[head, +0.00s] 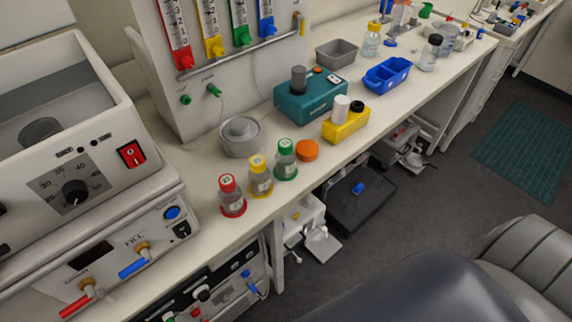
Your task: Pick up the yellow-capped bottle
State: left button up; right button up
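A yellow-capped bottle (260,178) stands upright on the white bench, near its front edge. It is clear, with a pale label and a yellow ring round its base. A red-capped bottle (231,196) stands just left of it and a green-capped bottle (286,161) just right of it. Another bottle with a yellow cap (371,41) stands much farther back along the bench, beyond the grey tray. Neither of my grippers shows in the head view, so nothing is seen near the bottles.
An orange disc (307,150) lies right of the green-capped bottle. A grey round container (240,137) stands behind the bottles. A teal device (311,95), a yellow block (345,125) and a blue bin (387,74) sit farther right. A white water bath (60,130) fills the left.

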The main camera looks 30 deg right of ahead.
aim_at(259, 174)
jog(key=z, duration=0.6)
jog(key=u, duration=1.6)
jog(key=z, duration=1.6)
